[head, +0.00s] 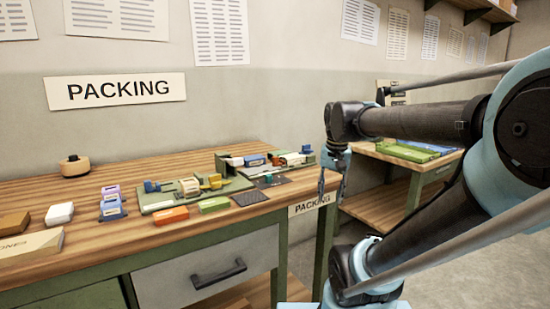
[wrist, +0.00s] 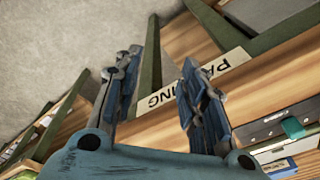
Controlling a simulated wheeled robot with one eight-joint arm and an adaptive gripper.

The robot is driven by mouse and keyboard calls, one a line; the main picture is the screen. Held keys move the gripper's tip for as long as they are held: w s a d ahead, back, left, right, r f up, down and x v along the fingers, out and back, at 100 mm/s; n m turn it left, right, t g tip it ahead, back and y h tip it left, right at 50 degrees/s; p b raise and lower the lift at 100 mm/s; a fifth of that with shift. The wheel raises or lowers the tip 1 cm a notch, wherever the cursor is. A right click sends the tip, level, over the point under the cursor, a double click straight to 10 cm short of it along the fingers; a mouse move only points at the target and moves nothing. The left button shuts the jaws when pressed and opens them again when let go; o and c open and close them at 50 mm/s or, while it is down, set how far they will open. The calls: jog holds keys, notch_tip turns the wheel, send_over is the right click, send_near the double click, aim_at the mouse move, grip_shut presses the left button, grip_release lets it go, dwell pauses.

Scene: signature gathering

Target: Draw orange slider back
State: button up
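An orange block (head: 171,215) lies near the front edge of the wooden workbench, just in front of a green board (head: 158,203). The board carries small tan, blue and yellow-orange parts, including a yellow-orange piece (head: 214,181); I cannot tell which orange part is the slider. My gripper (head: 333,178) hangs beyond the bench's right end, well right of the board and touching nothing. In the wrist view my gripper (wrist: 162,62) has its two fingers apart with nothing between them. No orange part is clear in the wrist view.
A wooden workbench (head: 95,196) holds white, purple and blue blocks at left and a tray (head: 262,168) of small parts at back right. A dark drawer handle (head: 218,274) sticks out below. A second bench (head: 375,150) stands behind my arm. Open floor lies at right.

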jog(key=w+a+r+m, duration=0.4)
jog(key=w+a+r, duration=0.3)
jog(key=w+r, duration=0.55)
jog(key=m+g, duration=0.2)
jog(key=m, duration=0.2)
send_near(275, 157)
notch_tip(275, 157, down, 9)
jog(key=shift+w+f, duration=0.1)
jog(key=shift+f, duration=0.05)
grip_shut()
